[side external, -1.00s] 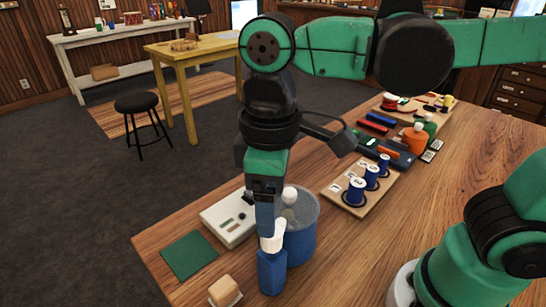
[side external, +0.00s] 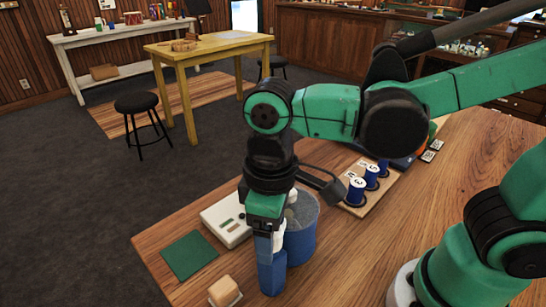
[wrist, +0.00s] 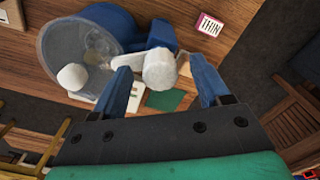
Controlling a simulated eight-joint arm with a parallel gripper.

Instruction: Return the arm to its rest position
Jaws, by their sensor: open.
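My gripper (side external: 265,245) points down at the near left part of the wooden table. In the wrist view, its two blue fingers (wrist: 165,80) are spread apart. A white rounded piece (wrist: 159,68) shows between the fingertips there; I cannot tell whether they touch it. That piece (side external: 279,236) sits by the top of an upright blue block (side external: 272,275), partly hidden behind my gripper. My arm is bent over the table from the right, not folded back.
A blue tub (side external: 302,240) stands just right of my gripper. A white device (side external: 228,222), a green mat (side external: 188,255) and a tan block (side external: 224,291) lie to the left. Numbered blue spools (side external: 356,190) stand on a board behind. The table's front middle is clear.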

